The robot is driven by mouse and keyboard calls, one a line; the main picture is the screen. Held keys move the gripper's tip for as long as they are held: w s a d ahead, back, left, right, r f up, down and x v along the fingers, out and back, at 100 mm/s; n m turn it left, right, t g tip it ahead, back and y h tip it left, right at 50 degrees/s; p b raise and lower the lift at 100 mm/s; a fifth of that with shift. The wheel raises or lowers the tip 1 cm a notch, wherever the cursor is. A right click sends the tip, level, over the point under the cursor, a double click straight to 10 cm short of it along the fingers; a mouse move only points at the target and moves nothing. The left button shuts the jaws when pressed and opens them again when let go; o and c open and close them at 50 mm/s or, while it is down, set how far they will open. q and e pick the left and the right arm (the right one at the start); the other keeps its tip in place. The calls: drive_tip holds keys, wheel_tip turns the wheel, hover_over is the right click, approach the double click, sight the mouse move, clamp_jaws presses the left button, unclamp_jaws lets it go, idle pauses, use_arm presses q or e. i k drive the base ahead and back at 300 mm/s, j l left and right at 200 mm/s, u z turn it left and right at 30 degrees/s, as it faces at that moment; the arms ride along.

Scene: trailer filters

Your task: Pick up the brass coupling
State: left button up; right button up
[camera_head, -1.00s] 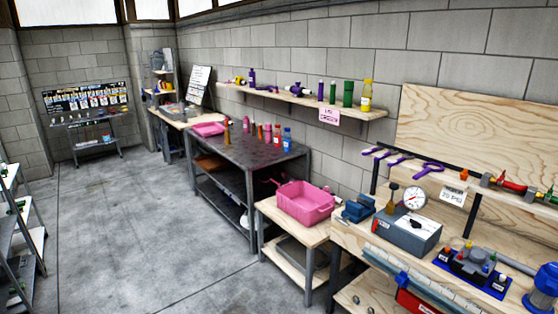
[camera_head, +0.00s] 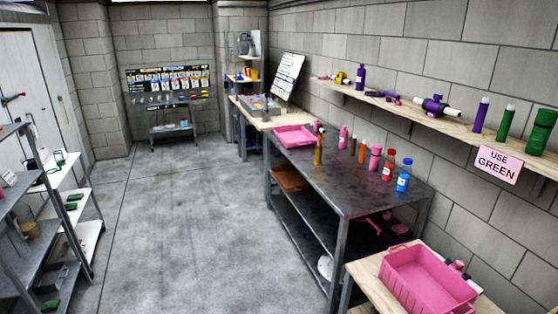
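I cannot make out a brass coupling in this view. The far pegboard (camera_head: 167,79) and the small items below it are too small to tell apart. Neither of my grippers is in view, so I cannot see whether they are open or shut.
A dark metal table (camera_head: 345,190) with several bottles and a pink tray (camera_head: 296,139) stands right of centre. A pink bin (camera_head: 430,280) sits on a low wooden bench at lower right. A wall shelf (camera_head: 430,117) carries a "USE GREEN" sign (camera_head: 497,163). Grey shelving (camera_head: 35,235) stands left. The concrete floor (camera_head: 185,220) between is clear.

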sight(319, 155)
drive_tip(key=i+z, duration=0.2)
drive_tip(key=i, duration=0.6)
drive_tip(key=i+j+z, duration=0.15)
drive_tip(key=i, duration=0.65)
drive_tip(key=i+j, duration=0.2)
drive_tip(key=i, duration=0.2)
drive_tip(key=i+j, duration=0.15)
drive_tip(key=i, duration=0.25)
drive_tip(key=i+j, duration=0.2)
drive_tip(key=i, duration=0.2)
drive_tip(key=i+j, duration=0.15)
drive_tip(key=i, duration=0.25)
